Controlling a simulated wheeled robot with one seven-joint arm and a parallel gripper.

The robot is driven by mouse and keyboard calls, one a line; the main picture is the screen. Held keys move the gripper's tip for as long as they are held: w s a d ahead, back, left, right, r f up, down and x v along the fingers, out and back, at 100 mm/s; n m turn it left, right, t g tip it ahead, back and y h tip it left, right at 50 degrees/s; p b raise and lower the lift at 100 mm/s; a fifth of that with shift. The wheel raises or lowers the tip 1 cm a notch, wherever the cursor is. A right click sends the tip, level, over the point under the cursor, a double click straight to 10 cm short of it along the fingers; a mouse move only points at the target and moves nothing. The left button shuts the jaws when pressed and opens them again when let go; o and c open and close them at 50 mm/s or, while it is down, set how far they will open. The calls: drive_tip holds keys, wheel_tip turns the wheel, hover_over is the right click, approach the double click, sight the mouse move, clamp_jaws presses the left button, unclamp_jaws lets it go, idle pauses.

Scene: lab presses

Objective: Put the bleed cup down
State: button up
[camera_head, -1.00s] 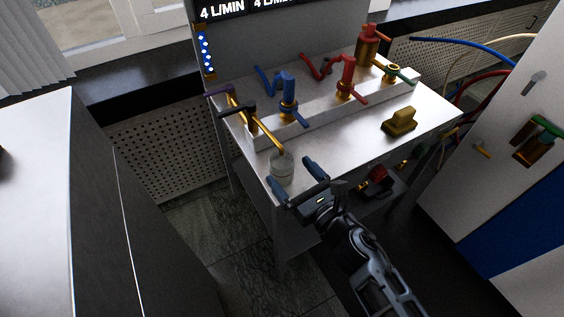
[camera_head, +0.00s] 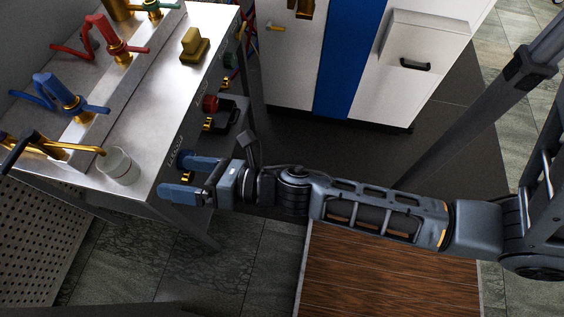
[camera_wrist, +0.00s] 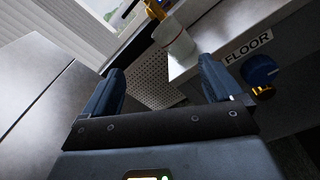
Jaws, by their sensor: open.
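The bleed cup (camera_head: 119,166) is a whitish, translucent cup. It stands upright on the metal bench top (camera_head: 172,94) near its front left corner, by the end of a brass spout (camera_head: 84,148). It also shows in the wrist view (camera_wrist: 178,42), beyond my fingertips. My gripper (camera_head: 178,178) is open and empty, just off the bench's front edge and apart from the cup. In the wrist view my gripper (camera_wrist: 161,88) has its two blue fingers spread wide, with nothing between them.
Blue (camera_head: 66,100) and red (camera_head: 112,42) valve handles stand on the bench behind the cup. A yellow block-shaped part (camera_head: 194,46) sits farther along the bench. Knobs line the front panel, one blue (camera_wrist: 259,70) beside a FLOOR label. Open floor (camera_head: 350,150) lies right of the bench.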

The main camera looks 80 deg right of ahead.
drive_tip(key=s+r+m+g, duration=0.1)
drive_tip(key=s+r+m, duration=0.2)
drive_tip(key=s+m, duration=0.4)
drive_tip(key=s+r+m+g, duration=0.1)
drive_tip(key=s+r+m, duration=0.3)
drive_tip(key=s+m, duration=0.4)
drive_tip(key=s+r+m+g+h, duration=0.1)
drive_tip(key=s+r+m, duration=0.3)
drive_tip(key=m, duration=1.1)
drive_tip(key=s, duration=0.3)
drive_tip(key=shift+s, duration=0.3)
